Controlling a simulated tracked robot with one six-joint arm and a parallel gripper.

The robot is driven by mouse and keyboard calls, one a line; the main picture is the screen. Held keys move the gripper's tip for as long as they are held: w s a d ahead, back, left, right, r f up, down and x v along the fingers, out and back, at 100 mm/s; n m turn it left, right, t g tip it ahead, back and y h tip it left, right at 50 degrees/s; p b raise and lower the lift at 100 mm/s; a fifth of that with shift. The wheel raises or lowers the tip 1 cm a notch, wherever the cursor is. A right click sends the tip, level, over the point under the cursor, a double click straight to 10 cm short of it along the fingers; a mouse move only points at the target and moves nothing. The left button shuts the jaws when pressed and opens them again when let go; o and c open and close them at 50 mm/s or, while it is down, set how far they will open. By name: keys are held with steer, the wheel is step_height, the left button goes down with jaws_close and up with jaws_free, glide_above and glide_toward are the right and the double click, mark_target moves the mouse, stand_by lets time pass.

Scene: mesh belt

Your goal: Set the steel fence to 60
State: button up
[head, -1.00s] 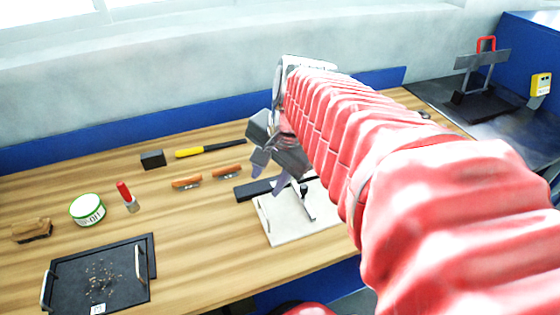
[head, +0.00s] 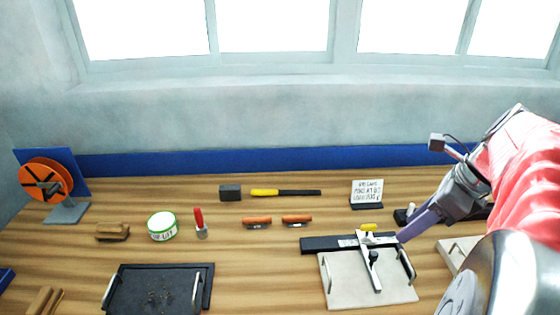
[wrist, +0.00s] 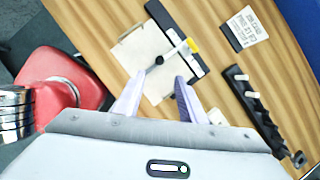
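The steel fence (head: 376,275) is a narrow bar lying across a pale board (head: 340,286). It has a dark knob (head: 373,256) and a yellow piece (head: 369,227) at its far end, by a black rail (head: 320,244) with a light scale strip. The scale marks are too small to read. My gripper (head: 404,236) is above the right side of the board, near the fence's far end. In the wrist view, its two pale purple fingers (wrist: 160,90) are apart with nothing between them, and the fence (wrist: 172,52) shows beyond them. I cannot see any contact.
A small sign (head: 367,192) stands behind the board. A dark rack with pale pegs (wrist: 252,95) lies to its right. Orange-handled tools (head: 257,222), a red-handled brush (head: 200,222), a tin (head: 162,226) and a black tray (head: 135,290) are left. Bench between is clear.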

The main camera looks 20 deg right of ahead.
mark_target(374, 253)
steer(key=x, duration=1.4)
steer(key=shift+c, duration=0.3)
jaws_close()
stand_by(0.4)
